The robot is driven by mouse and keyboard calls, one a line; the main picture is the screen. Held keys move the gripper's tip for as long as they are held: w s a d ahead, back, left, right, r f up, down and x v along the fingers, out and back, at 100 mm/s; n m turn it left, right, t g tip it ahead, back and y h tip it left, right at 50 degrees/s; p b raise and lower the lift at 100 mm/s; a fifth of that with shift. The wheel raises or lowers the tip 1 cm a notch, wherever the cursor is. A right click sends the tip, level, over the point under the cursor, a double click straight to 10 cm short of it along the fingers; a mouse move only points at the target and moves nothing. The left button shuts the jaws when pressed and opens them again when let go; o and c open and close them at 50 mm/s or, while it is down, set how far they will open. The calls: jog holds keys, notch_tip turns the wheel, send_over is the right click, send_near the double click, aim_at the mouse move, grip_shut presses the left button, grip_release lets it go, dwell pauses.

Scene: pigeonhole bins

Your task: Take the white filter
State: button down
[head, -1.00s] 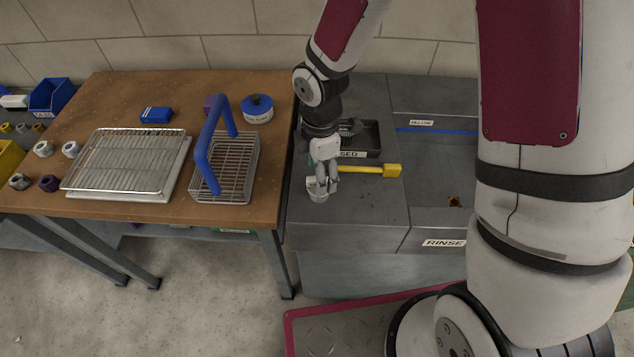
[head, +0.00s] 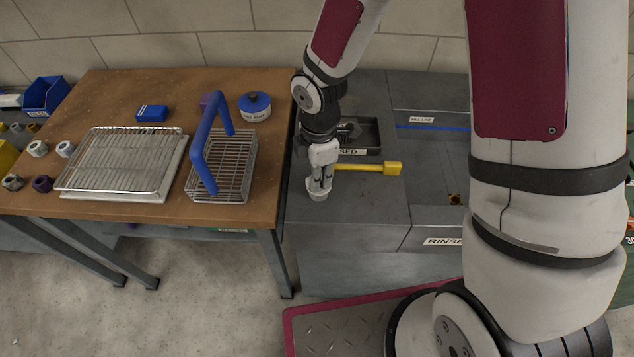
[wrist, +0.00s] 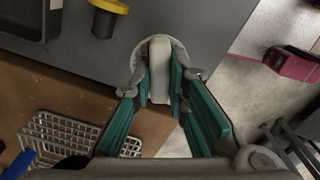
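The white filter (head: 318,194) stands on the grey counter near its left edge, below my gripper (head: 321,180). In the wrist view the white filter (wrist: 159,58) shows as a round pale base with an upright white part. The teal finger pads of my gripper (wrist: 160,82) lie close against both sides of that upright part. My gripper looks shut on it. The fingers hide part of the filter, and I see no clear gap beneath it.
A yellow-handled tool (head: 370,168) lies just right of my gripper. On the wooden table at left are a blue-handled wire basket (head: 249,165), a wire rack (head: 120,165) and a blue-lidded pot (head: 255,114).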

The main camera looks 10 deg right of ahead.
jog(key=shift+r, duration=0.15)
jog(key=shift+r+p, duration=2.15)
jog(key=shift+r, duration=1.75)
